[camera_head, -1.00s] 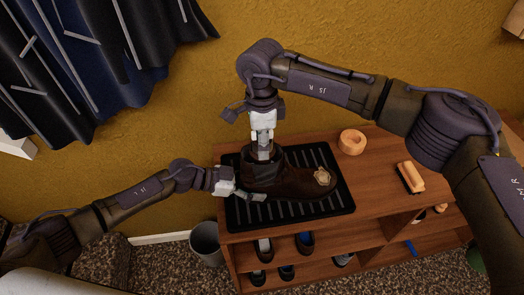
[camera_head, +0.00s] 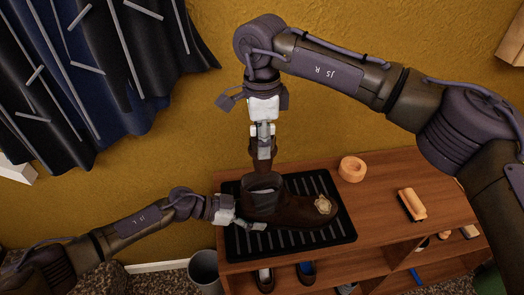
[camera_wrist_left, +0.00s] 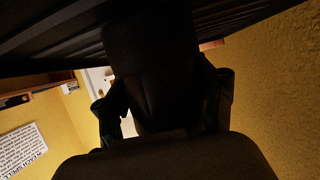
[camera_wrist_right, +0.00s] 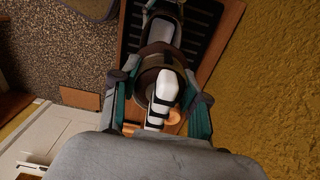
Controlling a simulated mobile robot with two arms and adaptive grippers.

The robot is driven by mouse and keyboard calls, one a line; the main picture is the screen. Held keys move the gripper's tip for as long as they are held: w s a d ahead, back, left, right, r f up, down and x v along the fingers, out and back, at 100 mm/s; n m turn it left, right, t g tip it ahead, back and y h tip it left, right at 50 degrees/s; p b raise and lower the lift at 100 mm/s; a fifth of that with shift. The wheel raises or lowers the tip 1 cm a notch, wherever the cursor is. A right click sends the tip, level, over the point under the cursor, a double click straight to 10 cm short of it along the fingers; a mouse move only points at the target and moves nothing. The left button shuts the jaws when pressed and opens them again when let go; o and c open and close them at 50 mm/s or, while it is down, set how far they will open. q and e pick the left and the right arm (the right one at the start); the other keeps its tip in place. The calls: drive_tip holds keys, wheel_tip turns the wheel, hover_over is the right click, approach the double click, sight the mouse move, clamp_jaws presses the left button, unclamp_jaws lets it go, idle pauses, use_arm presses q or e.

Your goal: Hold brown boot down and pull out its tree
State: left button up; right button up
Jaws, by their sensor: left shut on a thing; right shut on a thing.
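The brown boot (camera_head: 292,208) stands upright on a black ribbed tray (camera_head: 338,236), toe to the right, with a pale ornament on the toe. My left gripper (camera_head: 242,216) is shut on the boot's heel end, low down; the dark boot (camera_wrist_left: 155,75) fills the space between its fingers in the left wrist view. My right gripper (camera_head: 262,140) is above the boot's opening, shut on the tree (camera_head: 262,166), which stands upright with its upper part out of the boot. Whether its lower end is still inside is hard to tell. The right wrist view shows the tree's pale part (camera_wrist_right: 164,92) between the fingers.
The tray lies on a wooden bench (camera_head: 385,175) with shoes on shelves below. A grey bin (camera_head: 204,270) stands at lower left.

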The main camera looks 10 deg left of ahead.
use_arm(q)
drive_tip(key=shift+s+f, duration=0.2)
drive_tip(key=shift+f, duration=0.15)
drive_tip(key=o, duration=1.5)
drive_tip(key=shift+o, duration=0.8)
drive_tip(key=shift+w, duration=0.2)
use_arm(e)
drive_tip(key=shift+w, duration=0.2)
use_arm(q)
drive_tip(key=shift+a+r, duration=0.1)
drive_tip(key=shift+r, duration=0.05)
